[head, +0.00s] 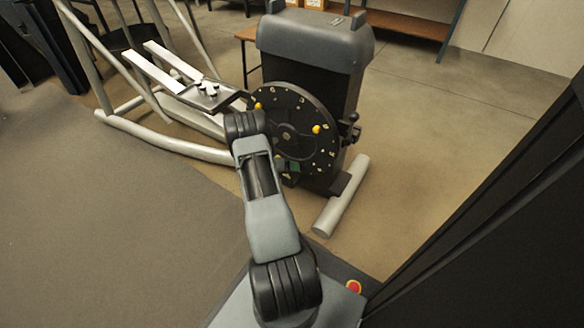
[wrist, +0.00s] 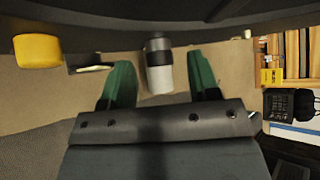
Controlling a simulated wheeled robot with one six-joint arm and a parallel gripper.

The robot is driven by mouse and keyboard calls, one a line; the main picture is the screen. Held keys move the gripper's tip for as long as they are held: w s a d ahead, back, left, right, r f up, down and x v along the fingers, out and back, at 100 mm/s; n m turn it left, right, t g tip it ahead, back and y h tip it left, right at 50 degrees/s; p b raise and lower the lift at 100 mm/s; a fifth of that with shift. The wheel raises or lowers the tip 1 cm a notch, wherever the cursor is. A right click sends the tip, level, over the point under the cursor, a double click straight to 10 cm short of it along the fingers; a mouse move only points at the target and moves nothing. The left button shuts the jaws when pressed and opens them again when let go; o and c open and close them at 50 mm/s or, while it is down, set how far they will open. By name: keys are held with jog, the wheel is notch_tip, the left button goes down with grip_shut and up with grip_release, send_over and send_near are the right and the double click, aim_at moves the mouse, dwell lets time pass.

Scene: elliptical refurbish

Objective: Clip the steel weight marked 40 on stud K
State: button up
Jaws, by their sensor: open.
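In the head view the round black disc (head: 269,122) of the elliptical carries cream letter marks too small to read, and yellow pieces (head: 316,129). My gripper (head: 289,168) is at the disc's lower edge. In the wrist view its two green fingers (wrist: 161,72) stand apart, with a steel-grey cylinder with a dark band (wrist: 158,66) between them, below the black rim (wrist: 200,24). Gaps show between it and both fingers. I see no number on it, and no letter for its stud. Several small steel pieces (head: 210,90) stand on a tray at the left; their markings are unreadable.
A yellow piece (wrist: 37,50) hangs left of the fingers in the wrist view. The elliptical's grey foot tube (head: 341,197) lies right of my arm. A dark panel (head: 490,215) stands close at the right. The floor at the left is clear.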

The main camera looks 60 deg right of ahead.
jog(key=p+v, duration=0.4)
jog(key=v, duration=0.9)
jog(key=w+a+r+n+t+y+p, duration=0.1)
jog(key=w+a+r+n+t+p, duration=0.4)
jog(key=r, duration=0.7)
jog(key=w+a+r+n+t+y+p, duration=0.1)
jog(key=w+a+r+n+t+p, duration=0.2)
jog(key=w+r+n+t+p, duration=0.6)
jog(key=w+a+r+n+t+p, duration=0.15)
jog(key=w+a+r+n, duration=0.3)
jog(key=r, duration=0.95)
jog(key=s+a+r+n+y+p, duration=0.5)
jog(key=a+r+n+p, duration=0.2)
jog(key=a+r+n, duration=0.4)
jog(key=s+a+r+n+y+p, duration=0.45)
jog(key=a+r+n+p, duration=0.35)
jog(key=r, duration=0.4)
jog(key=s+a+r+n+g+h+p, duration=0.1)
jog(key=s+r+n+g+p, duration=0.1)
jog(key=s+n, duration=0.4)
jog(key=s+a+r+n+g+p, duration=0.2)
jog(key=s+n, duration=0.5)
jog(key=s, duration=0.4)
notch_tip(320, 180, up, 3)
jog(key=g+p, duration=0.1)
jog(key=p, duration=0.1)
jog(key=shift+s+h+p, duration=0.3)
jog(key=shift+s+h, duration=0.05)
jog(key=shift+s, duration=0.05)
